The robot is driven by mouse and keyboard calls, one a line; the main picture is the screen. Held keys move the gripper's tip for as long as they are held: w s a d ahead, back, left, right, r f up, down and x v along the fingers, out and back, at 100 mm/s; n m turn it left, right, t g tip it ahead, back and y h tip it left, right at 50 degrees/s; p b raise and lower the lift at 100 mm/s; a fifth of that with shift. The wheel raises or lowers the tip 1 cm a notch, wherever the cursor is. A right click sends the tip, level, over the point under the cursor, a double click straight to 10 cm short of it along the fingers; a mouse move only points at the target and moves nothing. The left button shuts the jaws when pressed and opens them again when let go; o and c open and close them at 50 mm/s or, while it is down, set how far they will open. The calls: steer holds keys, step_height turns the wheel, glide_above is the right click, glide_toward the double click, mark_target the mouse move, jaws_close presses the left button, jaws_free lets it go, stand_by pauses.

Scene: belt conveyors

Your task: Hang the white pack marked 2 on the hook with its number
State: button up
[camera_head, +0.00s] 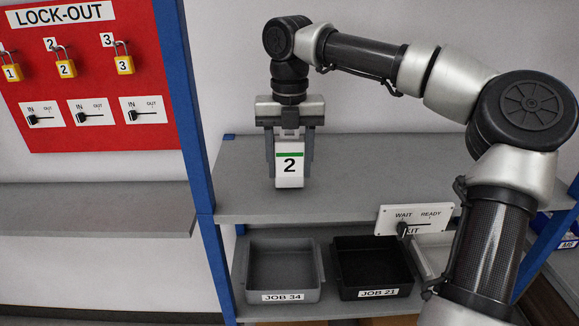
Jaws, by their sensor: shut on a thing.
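The white pack (289,170) has a green stripe and a black 2 on its front. It is upright between the fingers of my gripper (290,160), which points down and is shut on it. They are in front of or over the upper grey shelf; I cannot tell whether the pack's base touches it. On the red LOCK-OUT board (85,135) at upper left, number tags 1, 2 and 3 mark three places. A yellow padlock marked 2 (65,68) hangs at tag 2 (50,44). No separate bare hook is clear to see.
Yellow padlocks 1 (12,72) and 3 (124,64) hang beside it, above three IN/OUT sliders. A blue post (183,90) stands between board and shelf (350,200). Below are a grey JOB 34 tray (312,262), a black JOB 21 tray (407,262) and a WAIT/READY slider plate (432,227).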

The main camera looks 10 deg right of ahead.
steer(key=shift+f, duration=0.2)
steer(key=shift+f, duration=0.15)
steer(key=o, duration=1.1)
steer(key=shift+b, duration=0.4)
